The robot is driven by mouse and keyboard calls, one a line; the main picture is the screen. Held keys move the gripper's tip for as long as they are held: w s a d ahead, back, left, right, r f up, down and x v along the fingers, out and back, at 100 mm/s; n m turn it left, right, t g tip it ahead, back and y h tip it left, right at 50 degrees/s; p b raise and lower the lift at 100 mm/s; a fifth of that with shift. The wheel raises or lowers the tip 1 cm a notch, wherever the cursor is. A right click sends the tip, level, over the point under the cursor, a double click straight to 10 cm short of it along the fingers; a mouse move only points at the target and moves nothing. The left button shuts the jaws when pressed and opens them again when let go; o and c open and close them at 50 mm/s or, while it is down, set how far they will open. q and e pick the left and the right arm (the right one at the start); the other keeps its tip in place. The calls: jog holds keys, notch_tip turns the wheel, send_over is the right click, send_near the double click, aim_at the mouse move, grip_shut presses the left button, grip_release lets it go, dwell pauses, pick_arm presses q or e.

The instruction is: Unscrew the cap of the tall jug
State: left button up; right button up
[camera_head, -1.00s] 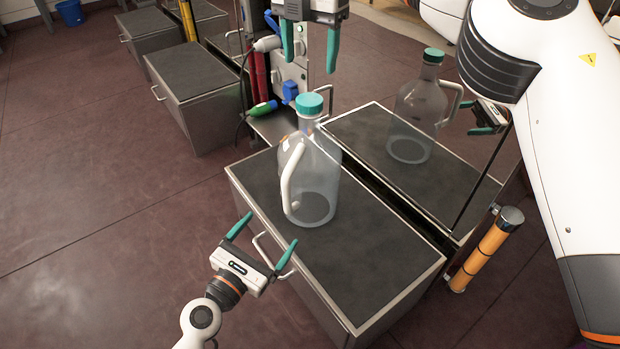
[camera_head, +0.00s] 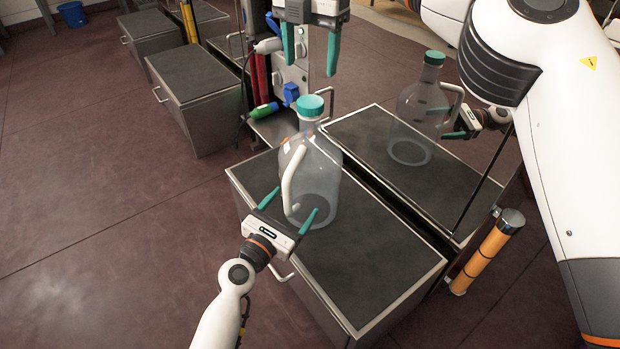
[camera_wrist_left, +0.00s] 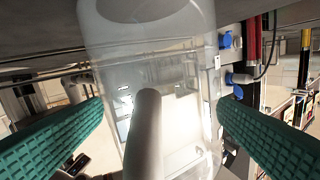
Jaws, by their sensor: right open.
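The tall jug (camera_head: 322,170) is clear, with a teal cap (camera_head: 310,107) seated on its neck and a white side handle (camera_head: 290,182). It stands upright on the dark-topped cabinet (camera_head: 375,275). My left gripper (camera_head: 289,209) is open low on the handle side, its teal fingers pointing at the jug. In the left wrist view, the jug (camera_wrist_left: 180,80) and its handle (camera_wrist_left: 145,130) lie between the spread fingers, with gaps on both sides. My right gripper (camera_head: 310,50) is open and empty, hanging above and beyond the cap.
A reflective panel (camera_head: 485,165) behind the cabinet mirrors the jug and my left gripper. An orange post (camera_head: 485,252) stands at the right. Wall equipment with a blue connector (camera_head: 290,93) is behind the jug. More cabinets (camera_head: 195,75) are at the back left; open floor lies left.

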aim_at(311, 98)
pick_arm(q)
grip_shut()
dwell(0.5)
pick_arm(e)
jog(key=m, duration=0.6)
jog(key=shift+w+r, duration=0.1)
jog(key=shift+w, duration=0.15)
jog(key=m, duration=0.5)
jog(key=shift+w, duration=0.2)
jog(key=shift+w+d+m, duration=0.1)
jog(key=shift+m, duration=1)
jog(key=shift+f, duration=4.1)
jog(key=shift+c, duration=0.5)
